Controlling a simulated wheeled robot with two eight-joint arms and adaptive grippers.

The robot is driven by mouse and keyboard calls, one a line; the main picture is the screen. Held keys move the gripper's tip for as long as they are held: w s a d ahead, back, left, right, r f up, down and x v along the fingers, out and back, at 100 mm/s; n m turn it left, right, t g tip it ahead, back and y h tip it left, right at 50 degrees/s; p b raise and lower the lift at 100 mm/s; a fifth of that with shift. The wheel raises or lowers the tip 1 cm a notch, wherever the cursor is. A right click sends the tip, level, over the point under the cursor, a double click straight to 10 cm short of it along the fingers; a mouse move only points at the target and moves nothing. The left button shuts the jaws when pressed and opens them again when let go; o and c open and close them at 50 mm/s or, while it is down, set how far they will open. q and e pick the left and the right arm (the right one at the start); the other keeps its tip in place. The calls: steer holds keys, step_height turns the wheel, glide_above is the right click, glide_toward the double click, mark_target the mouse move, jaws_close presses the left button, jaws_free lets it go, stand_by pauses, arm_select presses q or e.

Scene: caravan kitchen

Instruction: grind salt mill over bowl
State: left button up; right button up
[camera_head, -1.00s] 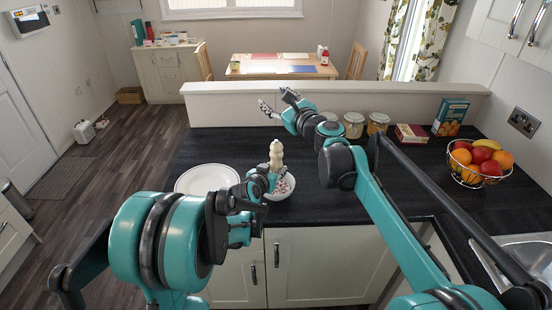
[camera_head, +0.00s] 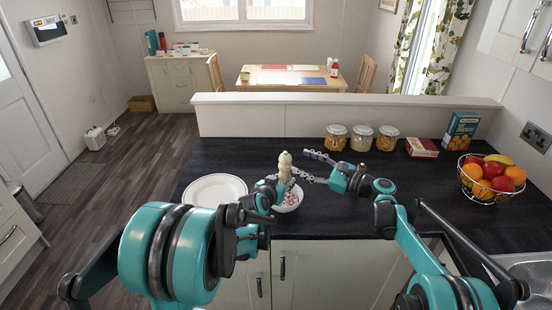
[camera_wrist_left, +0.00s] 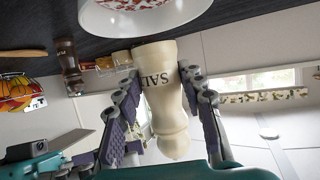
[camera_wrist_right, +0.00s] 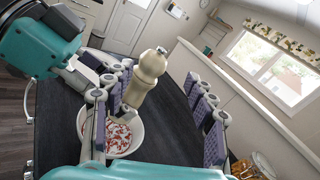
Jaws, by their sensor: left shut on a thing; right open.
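The cream salt mill (camera_head: 285,165) stands upright over the white bowl (camera_head: 291,203). The bowl holds red and white contents. My left gripper (camera_head: 275,184) is shut on the mill's lower part; the left wrist view shows the mill (camera_wrist_left: 163,85), lettered SAL, between its fingers. My right gripper (camera_head: 312,167) is open beside the mill's upper part, coming from the right. In the right wrist view its fingers spread wide, with the mill (camera_wrist_right: 148,75) between them, nearer the left finger, and the bowl (camera_wrist_right: 122,136) below. I cannot tell whether that finger touches the mill.
A white plate (camera_head: 215,190) lies on the dark worktop left of the bowl. Jars (camera_head: 361,138), boxes (camera_head: 461,130) and a wire fruit basket (camera_head: 490,178) stand at the back and right.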

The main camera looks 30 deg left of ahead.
steer(key=a+f, duration=0.1)
steer(key=a, duration=1)
steer(key=shift+s+g, duration=0.15)
steer(key=shift+g, duration=0.15)
steer(key=shift+f, duration=0.1)
steer(key=c, duration=1.3)
